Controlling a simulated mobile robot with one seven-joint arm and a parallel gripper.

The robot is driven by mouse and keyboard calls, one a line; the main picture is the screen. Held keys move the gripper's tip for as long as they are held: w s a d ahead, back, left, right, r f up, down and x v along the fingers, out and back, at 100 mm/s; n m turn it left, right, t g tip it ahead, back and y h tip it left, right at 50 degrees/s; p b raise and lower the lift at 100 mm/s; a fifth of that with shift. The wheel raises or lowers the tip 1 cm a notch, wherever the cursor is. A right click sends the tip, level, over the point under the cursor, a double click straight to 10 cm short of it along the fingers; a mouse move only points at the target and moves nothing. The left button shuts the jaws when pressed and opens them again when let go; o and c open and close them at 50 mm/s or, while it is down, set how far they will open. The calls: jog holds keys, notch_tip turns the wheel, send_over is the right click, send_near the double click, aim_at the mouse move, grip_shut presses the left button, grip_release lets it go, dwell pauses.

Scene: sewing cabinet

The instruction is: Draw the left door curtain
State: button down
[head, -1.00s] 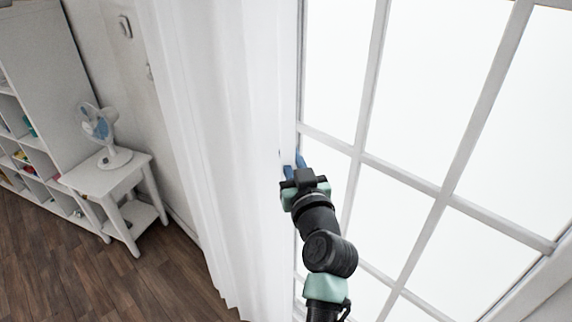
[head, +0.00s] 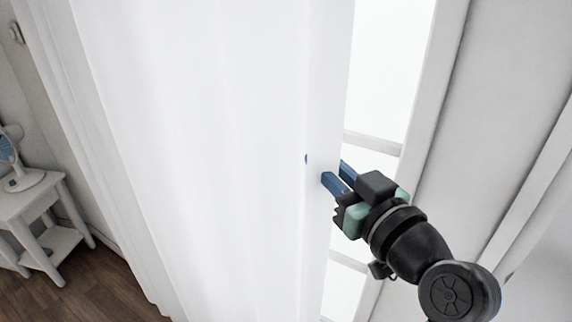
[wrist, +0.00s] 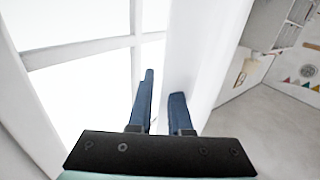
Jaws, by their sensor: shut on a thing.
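The white left door curtain (head: 210,140) hangs in long folds and fills the middle of the head view. It covers much of the door glass. My gripper (head: 332,172) is at the curtain's right edge, its blue fingers on either side of the cloth. It is shut on the curtain edge, which shows as a white strip between the fingers (wrist: 162,105) in the wrist view. The tip of one finger is hidden by the cloth in the head view.
A strip of bright door glass (head: 390,70) with white bars shows right of the curtain, then a white frame and wall (head: 490,120). A small white table (head: 40,215) with a fan stands at left on the wooden floor (head: 85,285).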

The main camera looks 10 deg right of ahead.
jog(key=s+d+b, duration=0.1)
jog(key=s+d, duration=0.5)
jog(key=d, duration=0.1)
jog(key=shift+s+d+b, duration=0.25)
jog(key=shift+d+b, duration=0.1)
jog(key=shift+f, duration=0.1)
jog(key=c, duration=0.8)
grip_release()
jog(key=shift+c, duration=0.2)
jog(key=b+v, duration=0.2)
jog(key=v, duration=1.1)
